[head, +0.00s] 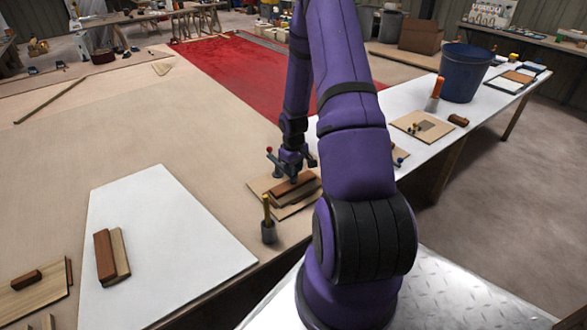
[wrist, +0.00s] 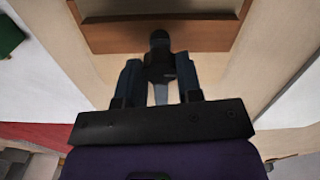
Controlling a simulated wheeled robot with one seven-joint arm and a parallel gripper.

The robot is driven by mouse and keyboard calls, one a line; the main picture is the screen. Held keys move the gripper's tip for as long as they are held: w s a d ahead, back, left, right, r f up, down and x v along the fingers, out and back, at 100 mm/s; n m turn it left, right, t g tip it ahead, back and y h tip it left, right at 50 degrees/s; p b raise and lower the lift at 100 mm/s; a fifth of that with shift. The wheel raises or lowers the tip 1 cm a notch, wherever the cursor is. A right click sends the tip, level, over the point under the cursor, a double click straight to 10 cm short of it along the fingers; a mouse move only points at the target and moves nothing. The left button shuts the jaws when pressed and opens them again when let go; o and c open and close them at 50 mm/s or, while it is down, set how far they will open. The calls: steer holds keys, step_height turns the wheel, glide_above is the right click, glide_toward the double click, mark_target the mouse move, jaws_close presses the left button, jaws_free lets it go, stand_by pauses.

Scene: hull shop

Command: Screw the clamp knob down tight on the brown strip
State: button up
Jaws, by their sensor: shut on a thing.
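The brown strip (head: 292,187) lies on a tan wooden board (head: 262,183) near the bench's front edge. In the wrist view it crosses the top as a wide brown bar (wrist: 112,37). My gripper (head: 291,164) is low over the strip. In the wrist view my gripper's two fingers (wrist: 160,84) are on either side of a dark grey part with a rounded end, which looks like the clamp knob (wrist: 160,62). The rounded end reaches the strip's near edge in that view; I cannot tell whether it presses on it. A red ball tip (head: 268,150) shows just left of my gripper.
A small grey pot with a yellow handle (head: 268,230) stands just in front of the board. A white sheet (head: 165,235) with brown and tan blocks lies to the left. A blue bucket (head: 465,75) stands at the right. The bench beyond the strip is mostly clear.

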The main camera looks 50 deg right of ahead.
steer(key=m, duration=0.3)
steer(key=o, duration=0.9)
step_height(320, 180, up, 9)
steer(key=shift+r, duration=0.9)
